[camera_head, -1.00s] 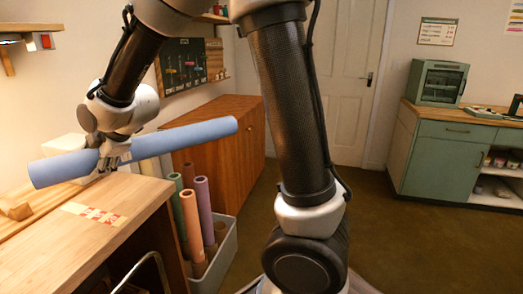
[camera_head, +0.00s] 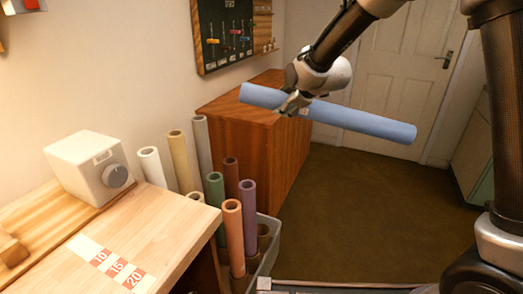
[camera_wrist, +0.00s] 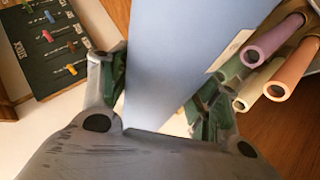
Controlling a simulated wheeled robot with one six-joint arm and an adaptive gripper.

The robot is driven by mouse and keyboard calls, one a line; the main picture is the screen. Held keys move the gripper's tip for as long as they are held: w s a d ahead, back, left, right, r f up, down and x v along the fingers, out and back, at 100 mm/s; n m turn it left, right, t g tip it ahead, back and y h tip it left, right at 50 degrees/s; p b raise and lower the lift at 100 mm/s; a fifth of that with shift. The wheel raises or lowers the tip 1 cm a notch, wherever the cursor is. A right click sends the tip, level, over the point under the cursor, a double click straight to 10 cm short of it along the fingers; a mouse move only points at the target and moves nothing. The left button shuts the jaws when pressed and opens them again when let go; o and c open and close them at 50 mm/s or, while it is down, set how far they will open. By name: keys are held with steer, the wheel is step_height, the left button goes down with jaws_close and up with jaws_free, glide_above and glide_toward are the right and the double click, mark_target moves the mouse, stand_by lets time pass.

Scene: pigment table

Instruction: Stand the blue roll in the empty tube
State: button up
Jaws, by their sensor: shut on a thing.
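The blue roll (camera_head: 360,122) is long and lies nearly level in the air, its right end lower in the head view. My gripper (camera_head: 293,104) is shut on it nearer its left end. In the wrist view the roll (camera_wrist: 178,50) runs between the two fingers (camera_wrist: 158,98). A short brown tube (camera_head: 265,231) with an open top stands in the grey crate (camera_head: 268,257), right of the orange roll; it looks empty. The roll is above and to the right of the crate, apart from it. The inside of the tube is hidden.
Orange (camera_head: 233,225), purple (camera_head: 248,205), green (camera_head: 216,190) and brown (camera_head: 231,172) rolls stand close together near the tube, with white and cream rolls behind. A workbench (camera_head: 170,225) stands left of the crate and a wooden cabinet (camera_head: 290,150) behind. Floor at right is clear.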

steer(key=w+a+f+m+t+y, duration=0.1)
steer(key=w+a+f+m+t, duration=0.25)
steer(key=w+f, duration=0.3)
steer(key=w+a+f+m+t+y, duration=0.2)
steer(key=w+a+f+m, duration=0.25)
steer(key=w, duration=0.25)
step_height(320, 180, down, 33)
steer(key=s+m+t+y, duration=0.1)
steer(key=m+t, duration=0.3)
steer(key=t, duration=0.1)
steer(key=shift+s+a+r+m, duration=0.2)
steer(key=shift+s+a+m, duration=0.05)
steer(key=shift+s+m, duration=0.15)
steer(key=o, duration=1.5)
steer(key=shift+f, duration=0.1)
